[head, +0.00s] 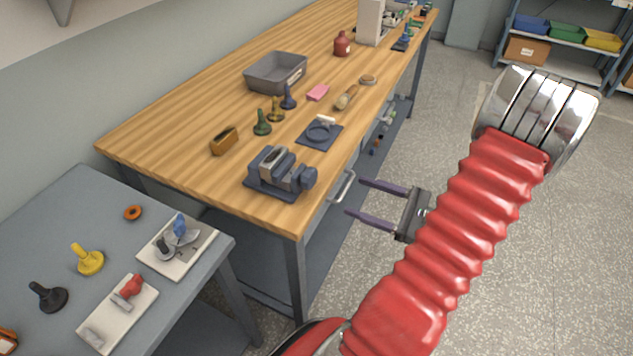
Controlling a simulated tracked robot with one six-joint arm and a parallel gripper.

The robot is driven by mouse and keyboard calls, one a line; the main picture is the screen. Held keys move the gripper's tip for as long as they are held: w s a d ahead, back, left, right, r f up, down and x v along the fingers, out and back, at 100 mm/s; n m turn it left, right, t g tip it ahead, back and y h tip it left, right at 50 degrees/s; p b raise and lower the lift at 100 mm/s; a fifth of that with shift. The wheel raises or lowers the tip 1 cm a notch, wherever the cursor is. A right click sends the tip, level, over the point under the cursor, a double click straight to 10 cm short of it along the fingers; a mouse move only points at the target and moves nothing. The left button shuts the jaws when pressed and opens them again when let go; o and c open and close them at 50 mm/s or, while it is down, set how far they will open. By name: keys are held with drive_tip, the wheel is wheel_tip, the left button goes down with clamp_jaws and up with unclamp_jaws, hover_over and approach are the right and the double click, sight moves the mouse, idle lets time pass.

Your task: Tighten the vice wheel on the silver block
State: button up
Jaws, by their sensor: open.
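A dark blue-grey vice (264,185) sits at the near right corner of the wooden bench. A rounded wheel-like part (309,179) is on the vice's right end. A paler grey piece (273,159) shows at the vice's jaws; I cannot tell whether it is gripped or has slack around it. My gripper (356,196) is open and empty, to the right of the vice and apart from it. Its two dark fingers point left towards the bench's front edge and the vice.
A dark plate with a ring (320,131) lies behind the vice. Bobbin-like pieces, a brush (346,97) and a grey bin (275,73) stand farther back. A silver drawer handle (343,187) projects near my fingers. A grey side table (63,215) holds more parts.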

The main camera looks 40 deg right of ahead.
sight(314, 181)
drive_tip(key=shift+x, duration=6.35)
drive_tip(key=shift+c, duration=0.2)
drive_tip(key=c, duration=1)
drive_tip(key=shift+m, duration=2.9)
drive_tip(key=o, duration=1)
drive_tip(key=shift+o, duration=0.2)
